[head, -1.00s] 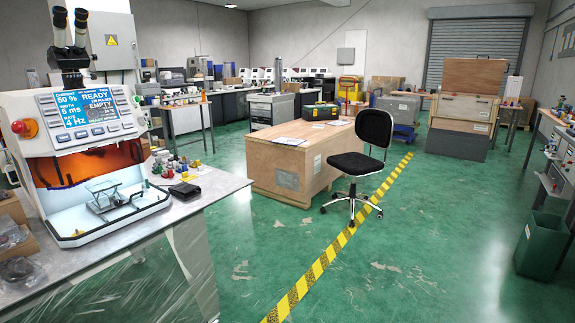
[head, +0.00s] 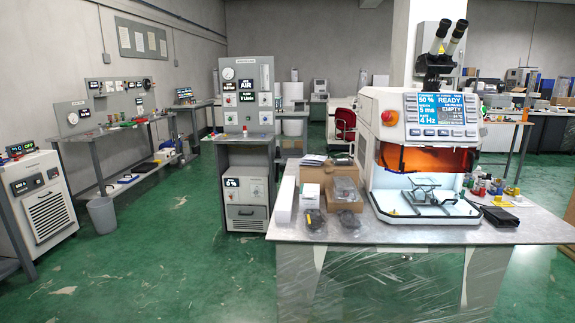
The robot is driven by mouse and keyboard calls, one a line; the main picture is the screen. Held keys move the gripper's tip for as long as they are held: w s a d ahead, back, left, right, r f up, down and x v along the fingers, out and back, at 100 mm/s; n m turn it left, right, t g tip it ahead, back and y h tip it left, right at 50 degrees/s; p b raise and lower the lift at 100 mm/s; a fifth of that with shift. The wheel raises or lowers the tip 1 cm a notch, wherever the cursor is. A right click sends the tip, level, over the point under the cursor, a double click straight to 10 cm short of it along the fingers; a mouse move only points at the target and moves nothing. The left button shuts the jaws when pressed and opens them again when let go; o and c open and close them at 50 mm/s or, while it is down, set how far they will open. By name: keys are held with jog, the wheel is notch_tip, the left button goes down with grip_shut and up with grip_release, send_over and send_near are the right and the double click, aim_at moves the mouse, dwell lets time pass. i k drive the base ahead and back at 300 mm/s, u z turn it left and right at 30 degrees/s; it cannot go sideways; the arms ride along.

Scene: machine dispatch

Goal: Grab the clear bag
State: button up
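Clear plastic bags with dark contents seem to lie on the metal-topped bench (head: 400,236) in the head view. One bag (head: 313,220) is near the front edge at the left, and another bag (head: 348,222) is just right of it. A third clear bag (head: 345,188) appears to rest on a small cardboard box behind them. They are too small to tell their contents. Clear plastic film (head: 385,285) hangs down the bench front. My gripper is not in view.
A white machine (head: 418,165) with a binocular eyepiece stands right of the bags. A white box (head: 285,200) and cardboard boxes (head: 315,172) crowd the bench's left side. A grey gas cabinet (head: 247,150) stands behind left. Green floor (head: 150,270) is free at the left.

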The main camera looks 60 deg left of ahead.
aim_at(335, 162)
jog(key=u, duration=3.15)
jog(key=i, duration=3.1)
